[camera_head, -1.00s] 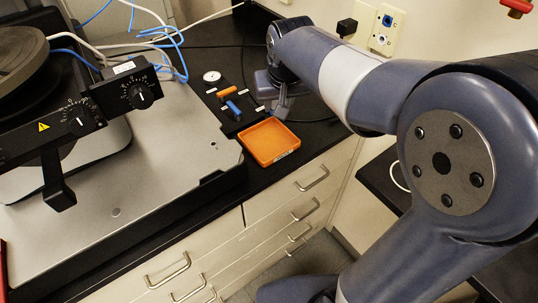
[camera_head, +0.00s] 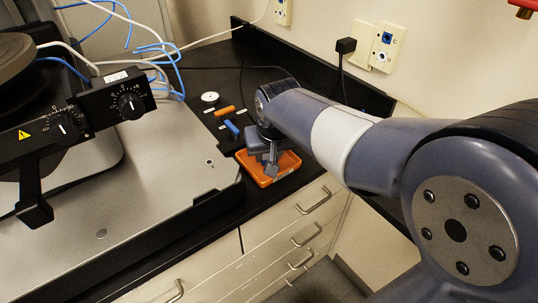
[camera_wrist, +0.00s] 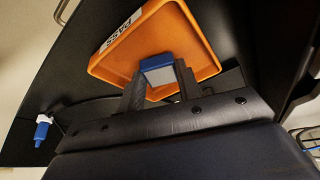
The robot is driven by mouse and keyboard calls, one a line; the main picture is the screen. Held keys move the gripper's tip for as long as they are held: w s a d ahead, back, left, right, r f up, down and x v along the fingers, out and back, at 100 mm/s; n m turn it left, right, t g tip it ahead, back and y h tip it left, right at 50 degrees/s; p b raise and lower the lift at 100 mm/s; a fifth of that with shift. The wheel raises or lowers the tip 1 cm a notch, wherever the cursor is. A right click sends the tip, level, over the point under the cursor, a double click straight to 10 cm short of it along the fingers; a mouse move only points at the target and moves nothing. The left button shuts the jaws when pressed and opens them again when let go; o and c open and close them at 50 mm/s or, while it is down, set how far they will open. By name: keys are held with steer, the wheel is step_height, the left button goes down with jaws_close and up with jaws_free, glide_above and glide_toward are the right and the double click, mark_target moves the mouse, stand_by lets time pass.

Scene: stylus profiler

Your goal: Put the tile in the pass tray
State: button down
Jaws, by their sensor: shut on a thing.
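The pass tray (camera_head: 287,166) is a shallow orange square tray on the black bench. In the wrist view its floor (camera_wrist: 115,62) and a white label reading PASS show. My gripper (camera_head: 270,168) is over the tray and hides part of it. In the wrist view my gripper (camera_wrist: 161,80) is shut on the tile (camera_wrist: 157,63), a small block with a blue end and a grey face. The tile appears in front of the tray's floor; I cannot tell how high above it. The tile is not clear in the head view.
The profiler's grey base (camera_head: 150,200) stands close on the left. Cables lie behind. The bench edge and drawers are in front.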

steer(key=shift+f, duration=0.3)
steer(key=shift+f, duration=0.15)
steer(key=c, duration=1)
jaws_free()
steer(key=shift+s+r, duration=0.1)
steer(key=shift+r, duration=0.4)
steer(key=p+v, duration=0.1)
steer(key=v, duration=1)
steer(key=shift+r, duration=0.15)
steer(key=shift+s, duration=0.1)
